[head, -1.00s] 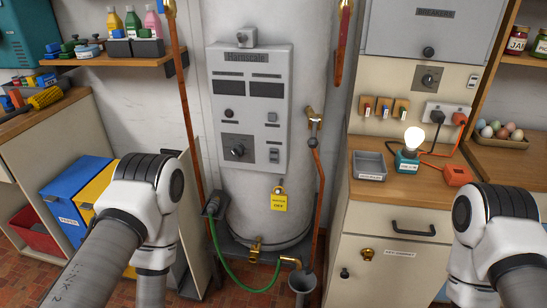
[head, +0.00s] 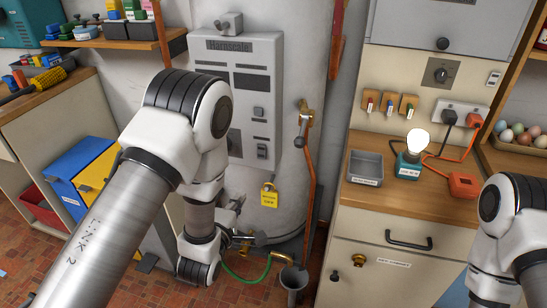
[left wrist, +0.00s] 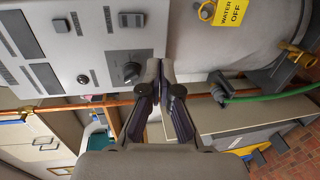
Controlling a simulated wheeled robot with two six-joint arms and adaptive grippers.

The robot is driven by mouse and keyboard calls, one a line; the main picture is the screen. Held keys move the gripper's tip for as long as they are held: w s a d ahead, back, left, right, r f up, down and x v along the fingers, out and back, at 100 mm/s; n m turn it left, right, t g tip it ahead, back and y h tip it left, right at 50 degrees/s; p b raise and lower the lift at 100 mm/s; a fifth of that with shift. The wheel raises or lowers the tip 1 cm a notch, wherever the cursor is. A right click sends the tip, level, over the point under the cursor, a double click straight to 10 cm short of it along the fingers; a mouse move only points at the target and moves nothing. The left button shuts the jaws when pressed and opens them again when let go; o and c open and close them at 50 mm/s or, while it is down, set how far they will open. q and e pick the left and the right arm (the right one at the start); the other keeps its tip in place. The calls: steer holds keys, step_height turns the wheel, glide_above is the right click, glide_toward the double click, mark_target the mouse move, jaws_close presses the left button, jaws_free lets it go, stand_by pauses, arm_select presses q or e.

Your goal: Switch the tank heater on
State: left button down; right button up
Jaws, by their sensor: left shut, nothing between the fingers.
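The tank heater's grey control panel (head: 268,60) is on the front of the pale tank (head: 290,170). A rocker switch (head: 261,151) is low on its right side. My left arm covers the panel's left part in the head view. The left wrist view shows the panel turned sideways, with a dark rotary knob (left wrist: 131,72), a small round part (left wrist: 83,79) and a rocker switch (left wrist: 108,18). My left gripper (left wrist: 158,66) is shut and empty, its fingertips near the knob in that view; contact cannot be told. My right gripper is out of view.
A yellow water tag (head: 269,199) hangs below the panel. A copper pipe (head: 312,180) with a valve runs to the right of it. A green hose (head: 240,277) runs low. The right counter holds a grey tray (head: 366,167) and a lit bulb (head: 417,140).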

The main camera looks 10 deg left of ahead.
arm_select(q)
step_height(320, 180, up, 2)
steer(key=w, duration=0.1)
steer(key=p, duration=0.3)
glide_toward(261, 158)
steer(key=shift+t, duration=0.3)
steer(key=w, duration=0.4)
steer(key=w+f, duration=0.1)
steer(key=w, duration=0.2)
steer(key=shift+f, duration=0.1)
